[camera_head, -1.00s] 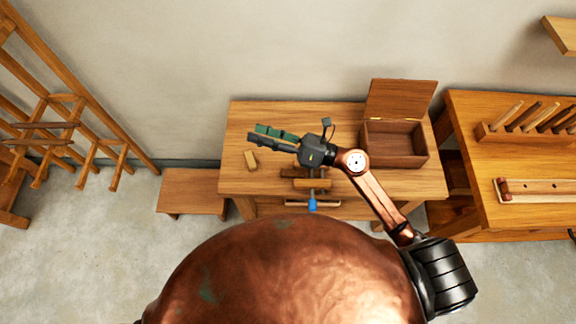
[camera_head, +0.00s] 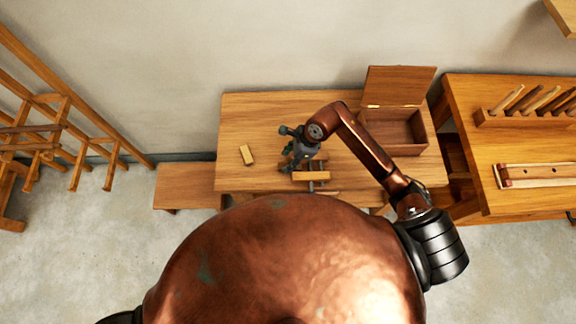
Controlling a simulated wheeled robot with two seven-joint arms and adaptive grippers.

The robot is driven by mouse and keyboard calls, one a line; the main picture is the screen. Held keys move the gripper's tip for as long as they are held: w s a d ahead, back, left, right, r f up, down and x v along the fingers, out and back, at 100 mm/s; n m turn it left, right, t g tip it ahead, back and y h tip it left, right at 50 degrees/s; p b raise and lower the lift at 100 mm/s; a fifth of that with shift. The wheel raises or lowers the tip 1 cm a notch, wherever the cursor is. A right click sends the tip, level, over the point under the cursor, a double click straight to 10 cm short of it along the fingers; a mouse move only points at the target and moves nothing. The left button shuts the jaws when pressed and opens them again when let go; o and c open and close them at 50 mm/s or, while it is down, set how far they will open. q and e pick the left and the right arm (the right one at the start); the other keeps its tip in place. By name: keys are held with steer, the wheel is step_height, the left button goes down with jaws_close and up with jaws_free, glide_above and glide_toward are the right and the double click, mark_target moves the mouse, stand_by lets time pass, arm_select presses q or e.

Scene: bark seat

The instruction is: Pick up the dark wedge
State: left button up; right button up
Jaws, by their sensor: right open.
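I cannot pick out a dark wedge for certain; it may be hidden under my right gripper. A small pale yellow wooden block (camera_head: 247,155) lies on the workbench (camera_head: 240,120), left of the gripper. My right gripper (camera_head: 289,167) is open, pointing down over the middle of the bench at the left end of a wooden vise (camera_head: 312,176). Its fingers are small and partly overlap each other, and I see nothing held in them. I cannot tell whether it touches the vise. My left gripper is out of view.
An open hinged wooden box (camera_head: 395,130) stands at the bench's right, behind my right arm. A second bench (camera_head: 470,190) at right holds a rack of tools (camera_head: 525,117). A low wooden seat (camera_head: 183,187) stands at left. The bench's left part is mostly clear.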

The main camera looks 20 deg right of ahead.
mark_target(282, 166)
steer(key=shift+x, duration=1.85)
steer(key=shift+s, duration=0.1)
steer(key=shift+c, duration=0.6)
steer(key=c, duration=0.9)
